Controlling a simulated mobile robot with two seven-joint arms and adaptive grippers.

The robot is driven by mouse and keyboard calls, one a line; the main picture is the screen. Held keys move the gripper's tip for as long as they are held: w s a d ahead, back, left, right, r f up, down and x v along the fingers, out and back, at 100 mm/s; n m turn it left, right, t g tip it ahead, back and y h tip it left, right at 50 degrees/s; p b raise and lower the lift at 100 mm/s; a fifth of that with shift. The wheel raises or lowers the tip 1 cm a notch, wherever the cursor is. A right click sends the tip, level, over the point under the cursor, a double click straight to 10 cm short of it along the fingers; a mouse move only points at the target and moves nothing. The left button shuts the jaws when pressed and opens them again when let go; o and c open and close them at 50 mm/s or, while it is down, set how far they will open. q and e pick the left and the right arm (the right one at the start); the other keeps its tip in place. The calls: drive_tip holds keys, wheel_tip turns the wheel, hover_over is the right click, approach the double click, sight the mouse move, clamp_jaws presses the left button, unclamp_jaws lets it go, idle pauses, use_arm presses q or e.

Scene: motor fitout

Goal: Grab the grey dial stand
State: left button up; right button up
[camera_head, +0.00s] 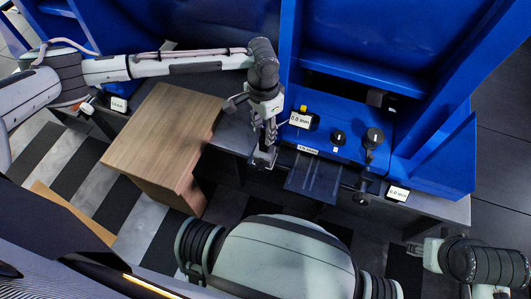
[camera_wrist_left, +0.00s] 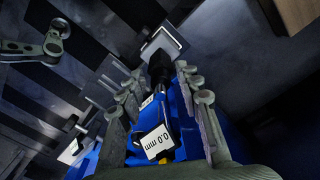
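My left gripper (camera_head: 268,140) points down at the front edge of the blue machine, left of its front slot. In the left wrist view, its fingers (camera_wrist_left: 160,90) stand apart on either side of a black cylinder (camera_wrist_left: 160,68) with a pale-edged square plate (camera_wrist_left: 165,43) beyond it. The plate also shows under the fingertips in the head view (camera_head: 263,159). This may be the grey dial stand, but I cannot be sure; contact is not clear. My right gripper (camera_head: 416,250) is at lower right, its fingers too small to judge.
A blue machine (camera_head: 430,165) carries a 0.0 mm display (camera_head: 300,120), which also shows in the left wrist view (camera_wrist_left: 157,141), and two dark knobs (camera_head: 373,137). Other displays sit right (camera_head: 397,193) and far left (camera_head: 118,104). A wooden cabinet (camera_head: 160,130) stands left.

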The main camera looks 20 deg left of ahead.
use_arm(q)
drive_tip(key=shift+c, duration=0.3)
clamp_jaws()
drive_tip(key=shift+w+r, duration=0.1)
drive_tip(key=shift+r, duration=0.15)
